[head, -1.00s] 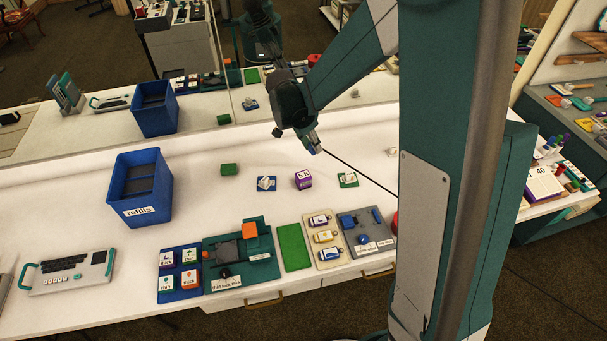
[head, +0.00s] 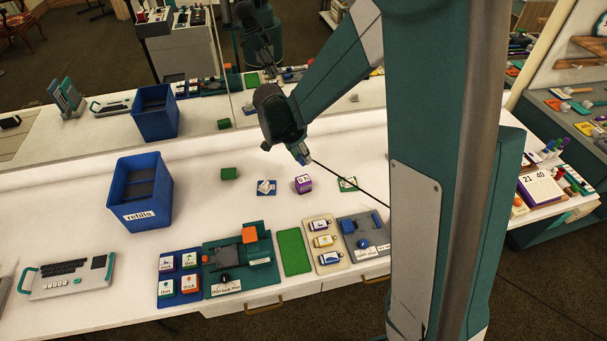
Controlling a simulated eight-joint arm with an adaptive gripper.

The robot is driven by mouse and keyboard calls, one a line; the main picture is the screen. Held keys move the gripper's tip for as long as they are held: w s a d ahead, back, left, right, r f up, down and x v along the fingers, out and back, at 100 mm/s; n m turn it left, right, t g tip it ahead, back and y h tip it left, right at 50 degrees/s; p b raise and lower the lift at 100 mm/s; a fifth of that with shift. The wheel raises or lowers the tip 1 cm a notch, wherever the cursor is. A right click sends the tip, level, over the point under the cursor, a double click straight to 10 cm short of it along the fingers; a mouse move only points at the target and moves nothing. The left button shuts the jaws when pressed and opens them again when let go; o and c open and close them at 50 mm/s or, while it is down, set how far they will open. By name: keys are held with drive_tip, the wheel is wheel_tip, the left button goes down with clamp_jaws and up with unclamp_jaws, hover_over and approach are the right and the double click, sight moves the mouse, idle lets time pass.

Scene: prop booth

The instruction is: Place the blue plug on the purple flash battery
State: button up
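My gripper (head: 299,151) hangs above the back middle of the white counter, pointing down. It appears shut on a small blue plug (head: 306,161), with a thin black cable running from it down to the right behind my arm. The plug is small, and the fingertips are hard to make out. A purple-topped battery (head: 319,226) lies at the back of a beige tray (head: 317,261), with a yellow one (head: 325,241) and a blue one (head: 330,259) in front. The plug is apart from the batteries, behind them and slightly left.
A purple box (head: 303,184) stands just below my gripper in the picture, between two small cards. A blue refills bin (head: 141,205) is at left. A green mat (head: 294,252) and a teal fixture (head: 240,263) lie left of the tray, a grey tray (head: 364,235) right.

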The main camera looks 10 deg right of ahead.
sight(303, 165)
drive_tip(key=shift+f, duration=2.35)
drive_tip(key=shift+f+b, duration=0.4)
drive_tip(key=shift+f, duration=1.45)
drive_tip(key=shift+f, duration=0.15)
drive_tip(key=o, duration=0.8)
drive_tip(key=shift+o, duration=0.2)
drive_tip(key=p+v, duration=0.1)
drive_tip(key=v, duration=1.1)
